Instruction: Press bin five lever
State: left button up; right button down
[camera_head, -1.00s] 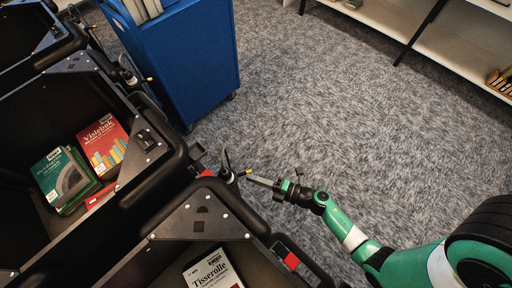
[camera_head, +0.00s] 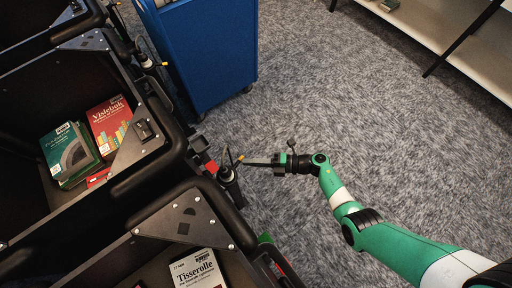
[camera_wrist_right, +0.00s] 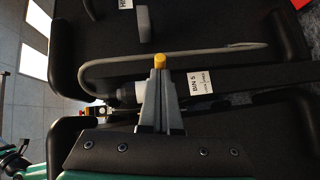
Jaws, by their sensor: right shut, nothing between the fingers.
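The bin five lever has a yellow tip (camera_head: 240,158) and a dark base on the corner post of the cart in the head view. The yellow tip (camera_wrist_right: 160,62) also shows in the right wrist view, just ahead of my fingertips, near a white "BIN 5" label (camera_wrist_right: 194,84). My right gripper (camera_head: 247,162) is shut and empty, pointing left, with its fingertips at the yellow tip. In the right wrist view my fingers (camera_wrist_right: 160,82) are together; I cannot tell whether they touch the tip. My left gripper is out of view.
Black bins stand at left; one holds books (camera_head: 110,125), and the nearest holds a white "Tisserolle" book (camera_head: 198,272). A blue cart (camera_head: 210,50) stands behind. A curved grey rod (camera_wrist_right: 200,51) runs beyond my fingertips. Carpet (camera_head: 330,110) is clear at right.

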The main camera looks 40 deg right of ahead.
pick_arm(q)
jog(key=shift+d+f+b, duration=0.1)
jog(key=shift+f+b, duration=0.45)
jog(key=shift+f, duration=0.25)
pick_arm(e)
jog(key=shift+w+d, duration=0.1)
jog(key=shift+w, duration=1.05)
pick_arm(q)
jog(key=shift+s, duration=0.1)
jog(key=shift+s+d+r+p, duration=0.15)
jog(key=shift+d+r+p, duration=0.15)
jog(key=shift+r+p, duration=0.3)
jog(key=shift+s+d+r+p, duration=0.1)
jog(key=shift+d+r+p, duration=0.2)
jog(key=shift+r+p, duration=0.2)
pick_arm(e)
jog(key=s+d+r, duration=0.2)
jog(key=s+d, duration=0.4)
jog(key=d, duration=0.5)
jog(key=shift+d, duration=0.15)
